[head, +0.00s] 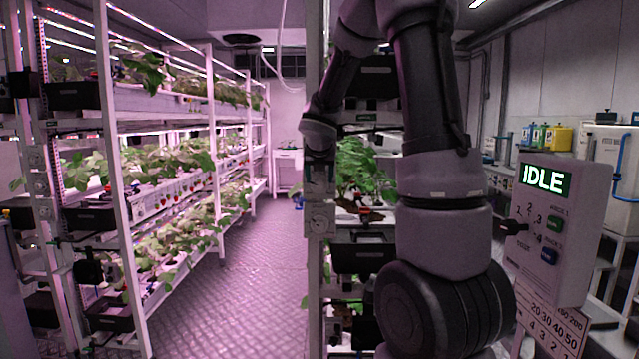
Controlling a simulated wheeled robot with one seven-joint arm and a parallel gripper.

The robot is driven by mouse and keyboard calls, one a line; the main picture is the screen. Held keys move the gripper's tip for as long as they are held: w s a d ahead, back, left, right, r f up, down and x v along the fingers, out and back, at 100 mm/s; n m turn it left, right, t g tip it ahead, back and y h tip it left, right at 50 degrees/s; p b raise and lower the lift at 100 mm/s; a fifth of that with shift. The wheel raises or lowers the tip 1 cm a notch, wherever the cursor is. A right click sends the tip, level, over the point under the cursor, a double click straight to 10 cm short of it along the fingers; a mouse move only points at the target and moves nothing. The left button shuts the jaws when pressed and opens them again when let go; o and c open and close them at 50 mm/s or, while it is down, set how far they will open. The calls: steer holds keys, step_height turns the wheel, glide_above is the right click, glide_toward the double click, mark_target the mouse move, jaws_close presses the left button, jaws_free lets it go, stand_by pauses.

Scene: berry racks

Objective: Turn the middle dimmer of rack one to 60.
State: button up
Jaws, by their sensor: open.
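My arm bends down from the top of the head view to a white post (313,262) at the end of the middle rack. My gripper (319,178) is at this post, small and dim; its fingers are hard to make out. A round dimmer dial (320,222) shows on the post just below the gripper. Whether the gripper touches anything there I cannot tell. Part of the post above is hidden behind my wrist. The left rack's post also carries small dials (40,185). Rack numbers and dial settings are too small to read.
The left rack (128,215) holds several tiers of strawberry plants. A patterned floor aisle (235,290) runs clear between the racks. At right stands a control box (560,225) reading IDLE, with a selector knob. White tanks (600,165) and coloured containers (557,138) line the right wall.

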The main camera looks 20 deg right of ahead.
mark_target(319, 185)
steer(key=shift+x, duration=1.4)
jaws_close()
